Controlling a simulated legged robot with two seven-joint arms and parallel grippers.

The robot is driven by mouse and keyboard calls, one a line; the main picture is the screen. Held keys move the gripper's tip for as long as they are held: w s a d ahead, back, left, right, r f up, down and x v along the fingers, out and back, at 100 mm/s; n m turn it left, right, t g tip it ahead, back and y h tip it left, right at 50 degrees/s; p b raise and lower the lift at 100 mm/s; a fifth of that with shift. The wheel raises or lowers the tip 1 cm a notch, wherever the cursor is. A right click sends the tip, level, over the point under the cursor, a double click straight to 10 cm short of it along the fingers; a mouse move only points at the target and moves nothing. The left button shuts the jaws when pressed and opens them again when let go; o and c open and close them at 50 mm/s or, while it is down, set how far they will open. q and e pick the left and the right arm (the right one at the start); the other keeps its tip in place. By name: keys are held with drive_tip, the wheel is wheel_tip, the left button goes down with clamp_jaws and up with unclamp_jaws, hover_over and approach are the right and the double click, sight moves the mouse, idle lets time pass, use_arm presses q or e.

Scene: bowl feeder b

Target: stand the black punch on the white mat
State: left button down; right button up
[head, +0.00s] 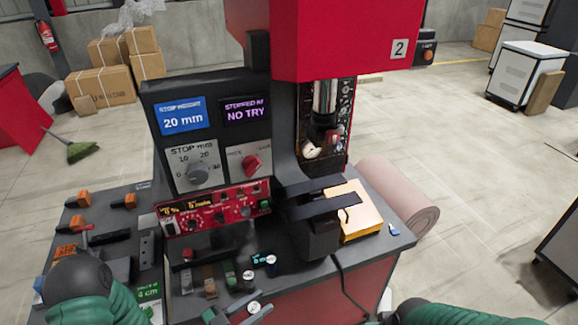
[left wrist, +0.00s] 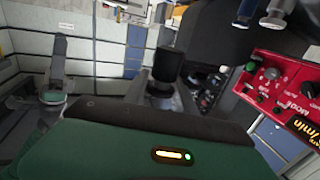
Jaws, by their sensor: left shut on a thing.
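My left gripper (head: 236,314) is low in the head view, at the front edge of the bench, at the end of my green left arm. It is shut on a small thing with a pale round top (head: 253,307). In the left wrist view a black cylinder on a grey stem (left wrist: 168,64) stands out beyond the green gripper body; it looks like the black punch, held clear of other things. Its lower end is hard to see. I cannot make out a white mat in either view. My right gripper is not clearly visible; only a green arm part shows at bottom right.
A red press (head: 345,38) with a dark control panel (head: 205,145) stands behind. Two pale-topped pieces (head: 248,276) (head: 271,260) stand on the bench near my left gripper. Coloured blocks (head: 209,280) sit left of them.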

use_arm(q)
drive_tip(key=s+a+f+n+t+y, duration=0.1)
drive_tip(key=a+f+n+t+y, duration=0.15)
drive_tip(key=a, duration=0.45)
drive_tip(key=s+a+f+n+t+y, duration=0.2)
drive_tip(key=a+y, duration=0.1)
drive_tip(key=a, duration=0.3)
drive_tip(key=w+r+n+t+y, duration=0.2)
drive_tip(key=w+r+n+y, duration=0.4)
drive_tip(key=w+y, duration=0.2)
drive_tip(key=shift+w+y, duration=0.2)
drive_tip(key=shift+y, duration=0.15)
use_arm(e)
drive_tip(key=shift+a, duration=0.4)
